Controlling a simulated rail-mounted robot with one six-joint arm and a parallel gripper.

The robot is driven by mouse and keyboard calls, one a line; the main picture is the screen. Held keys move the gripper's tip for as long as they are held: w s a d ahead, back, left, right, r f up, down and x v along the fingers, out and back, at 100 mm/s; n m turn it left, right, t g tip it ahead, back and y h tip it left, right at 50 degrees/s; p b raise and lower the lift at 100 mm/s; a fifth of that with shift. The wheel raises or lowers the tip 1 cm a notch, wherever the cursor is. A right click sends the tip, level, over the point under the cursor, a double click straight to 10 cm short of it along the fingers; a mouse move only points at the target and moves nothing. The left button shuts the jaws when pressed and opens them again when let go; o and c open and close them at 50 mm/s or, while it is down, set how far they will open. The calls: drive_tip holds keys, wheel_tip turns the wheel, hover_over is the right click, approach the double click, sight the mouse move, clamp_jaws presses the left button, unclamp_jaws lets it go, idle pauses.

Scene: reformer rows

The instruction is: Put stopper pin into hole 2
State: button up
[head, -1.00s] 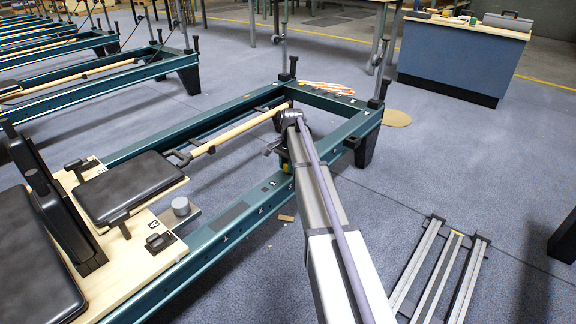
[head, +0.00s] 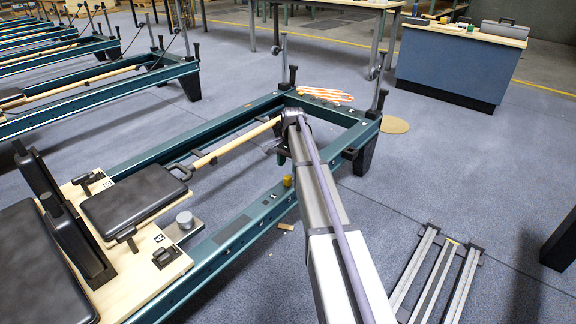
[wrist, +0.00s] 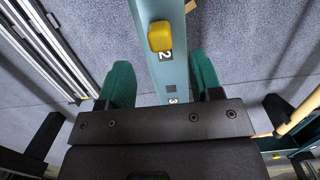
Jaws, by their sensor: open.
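The stopper pin shows as a yellow knob (wrist: 160,36) on the teal rail (wrist: 152,12) in the wrist view. It sits at the hole position beside the label 2 (wrist: 165,56), and its shank is hidden. In the head view the yellow knob (head: 287,181) stands on the near frame rail (head: 226,243). A dark square hole (wrist: 171,88) beside the label 3 is empty. My gripper (wrist: 161,70) is open, its two green fingers on either side of the rail, apart from the knob and holding nothing. In the head view my arm mostly hides the gripper.
The carriage with a black pad (head: 135,195) and a grey cylinder (head: 185,219) is at the left. A wooden bar (head: 235,143) runs inside the frame. Metal rails (head: 436,275) lie on the floor at the right. A blue counter (head: 455,62) stands at the back right.

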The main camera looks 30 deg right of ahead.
drive_tip(key=r+p, duration=0.1)
drive_tip(key=r, duration=0.2)
drive_tip(key=r+p, duration=0.1)
drive_tip(key=shift+w+d+r+p, duration=0.1)
drive_tip(key=shift+d+r+p, duration=0.15)
drive_tip(key=shift+r+p, duration=0.1)
drive_tip(key=shift+f, duration=0.1)
drive_tip(key=s+a+r+n+h+p, duration=0.15)
drive_tip(key=s+a+n, duration=0.45)
drive_tip(key=s+a, duration=0.75)
drive_tip(key=s+a+r+n+p, duration=0.3)
drive_tip(key=s+a+n, duration=0.45)
drive_tip(key=s, duration=1.05)
wheel_tip(320, 180, up, 38)
drive_tip(key=w+a+p, duration=0.1)
drive_tip(key=a+p, duration=0.1)
drive_tip(key=p, duration=3.6)
drive_tip(key=shift+w+t, duration=0.2)
drive_tip(key=shift+t, duration=0.1)
drive_tip(key=shift+r+m, duration=0.1)
drive_tip(key=shift+m, duration=0.15)
